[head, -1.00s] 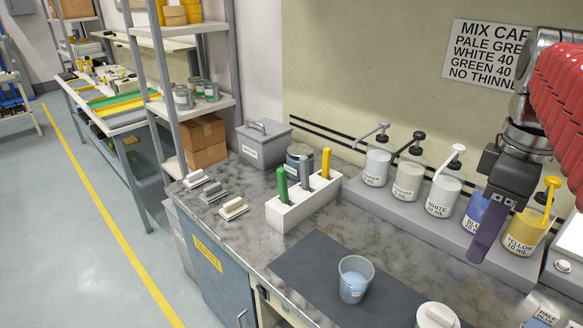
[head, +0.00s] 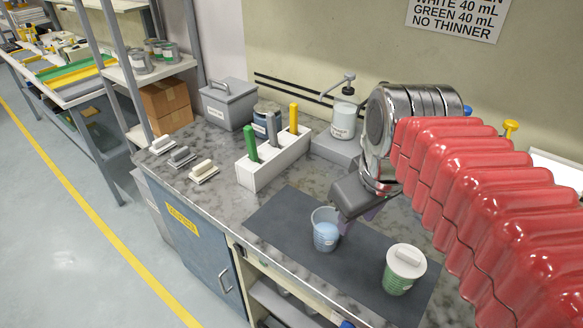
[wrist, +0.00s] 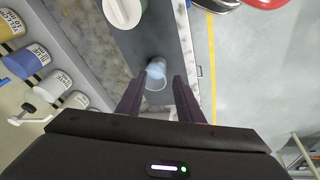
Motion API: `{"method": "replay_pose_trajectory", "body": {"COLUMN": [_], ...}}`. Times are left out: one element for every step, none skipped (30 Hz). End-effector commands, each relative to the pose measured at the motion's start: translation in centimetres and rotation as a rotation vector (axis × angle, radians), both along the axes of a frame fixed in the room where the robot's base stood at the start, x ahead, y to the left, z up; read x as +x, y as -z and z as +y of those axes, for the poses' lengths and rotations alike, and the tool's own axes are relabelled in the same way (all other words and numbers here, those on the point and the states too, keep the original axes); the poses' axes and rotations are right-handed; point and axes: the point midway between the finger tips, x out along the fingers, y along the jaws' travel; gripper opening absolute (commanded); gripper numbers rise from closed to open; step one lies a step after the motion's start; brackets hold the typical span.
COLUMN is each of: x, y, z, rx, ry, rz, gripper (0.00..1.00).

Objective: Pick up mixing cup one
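A clear mixing cup with light blue contents (head: 326,236) stands upright on the dark mat (head: 280,222) in the head view. Its label is too small to read, so I cannot confirm its number. It also shows in the wrist view (wrist: 156,70), between and just beyond my fingertips. My gripper (wrist: 160,77) is open, with one finger to each side of the cup's line. In the head view, my gripper (head: 348,218) is low at the cup's right and far side, its fingers mostly hidden. I cannot tell whether they touch the cup.
A white-lidded container with a green label (head: 398,280) stands on the mat to the right. A white holder (head: 268,174) with coloured handles stands behind. The mat's left part is clear.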

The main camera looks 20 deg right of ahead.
Motion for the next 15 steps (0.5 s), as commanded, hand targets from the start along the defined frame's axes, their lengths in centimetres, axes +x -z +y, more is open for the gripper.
{"method": "replay_pose_trajectory", "body": {"x": [-0.1,-0.2,-0.2,-0.2,-0.3,-0.3,-0.4,-0.5,-0.5,-0.6,-0.6,-0.6,-0.6,-0.7,-0.7], "y": [0.8,1.2,1.7,2.1,2.5,3.0,3.4,3.7,4.0,4.2,4.5,4.6,4.7,4.8,4.9], "z": [1.1,1.7,2.4,2.9,3.4,4.0,4.4,4.8,5.3,5.5,5.8,6.0,6.1,6.2,6.3], "rx": [0.014,0.024,0.039,0.05,0.063,0.079,0.091,0.102,0.116,0.126,0.134,0.142,0.148,0.151,0.154], "ry": [0.018,0.033,0.055,0.072,0.086,0.105,0.118,0.131,0.145,0.155,0.164,0.172,0.178,0.181,0.185], "rz": [-0.026,-0.042,-0.064,-0.079,-0.094,-0.112,-0.125,-0.136,-0.149,-0.158,-0.165,-0.171,-0.176,-0.179,-0.181], "gripper": [0.33,0.33,0.33,0.33,0.33,0.33,0.33,0.33,0.33,0.33,0.33,0.33,0.33,0.33,0.33]}}
